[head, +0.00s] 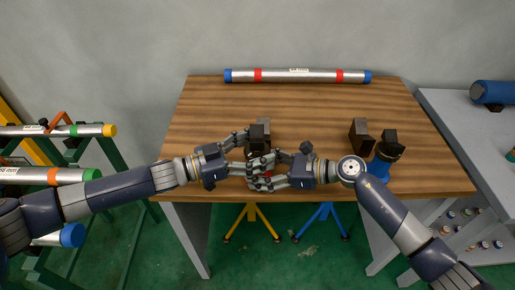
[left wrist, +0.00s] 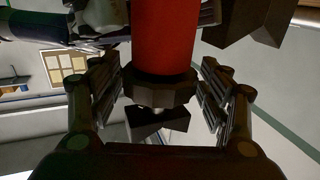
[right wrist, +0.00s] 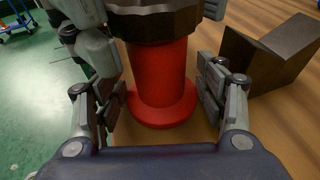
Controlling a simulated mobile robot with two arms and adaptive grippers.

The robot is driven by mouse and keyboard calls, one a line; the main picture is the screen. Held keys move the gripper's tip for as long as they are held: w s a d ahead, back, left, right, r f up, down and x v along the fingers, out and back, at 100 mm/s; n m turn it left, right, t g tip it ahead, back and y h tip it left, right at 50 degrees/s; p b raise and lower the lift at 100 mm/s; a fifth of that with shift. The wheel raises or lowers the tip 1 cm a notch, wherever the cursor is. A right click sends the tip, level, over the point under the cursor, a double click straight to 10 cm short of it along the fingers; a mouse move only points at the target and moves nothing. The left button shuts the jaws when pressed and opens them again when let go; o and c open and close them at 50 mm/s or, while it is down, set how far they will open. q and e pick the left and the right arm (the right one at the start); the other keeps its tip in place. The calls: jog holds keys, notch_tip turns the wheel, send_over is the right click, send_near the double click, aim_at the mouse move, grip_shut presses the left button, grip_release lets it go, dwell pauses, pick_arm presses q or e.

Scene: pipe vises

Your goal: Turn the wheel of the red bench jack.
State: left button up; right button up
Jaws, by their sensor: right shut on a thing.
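The red bench jack (right wrist: 158,75) stands on the table, with a red column and flanged base in the right wrist view. Its dark faceted wheel (left wrist: 160,90) and V-shaped head (left wrist: 157,125) show in the left wrist view; in the head view the grippers hide most of it. My right gripper (right wrist: 160,95) is shut on the red column, below the wheel. My left gripper (left wrist: 160,98) is open, with its fingers on either side of the wheel. A small gap shows at the wheel's left side.
A dark block (right wrist: 272,55) stands close to the red jack. A blue jack (head: 379,168) and another dark block (head: 360,135) are at the right of the table (head: 200,115). A silver pipe (head: 300,76) lies along the back. A pipe rack (head: 95,155) stands at left.

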pick_arm(q)
jog(key=c, duration=0.7)
jog(key=shift+s+d+n+t, duration=0.1)
jog(key=shift+n+t, duration=0.3)
jog(key=shift+t, duration=0.2)
jog(key=shift+d+n+t+y, duration=0.15)
jog(key=shift+n+t+y, duration=0.65)
jog(key=shift+t, duration=0.4)
jog(key=shift+s+d+r+n+t+y, duration=0.1)
jog(key=shift+r+n+t+y, duration=0.05)
jog(key=shift+n+t+y, duration=0.8)
jog(key=shift+r+n+t+y, duration=0.1)
jog(key=shift+n+t+y, duration=1.35)
jog(key=shift+t+y, duration=0.2)
jog(key=shift+a, duration=0.2)
jog(key=shift+w+a+n+t+y, duration=0.2)
jog(key=shift+w+n+t+y, duration=0.15)
jog(key=shift+y, duration=0.25)
jog(key=o, duration=1.1)
jog(key=shift+s+f, duration=0.1)
jog(key=shift+f, duration=0.1)
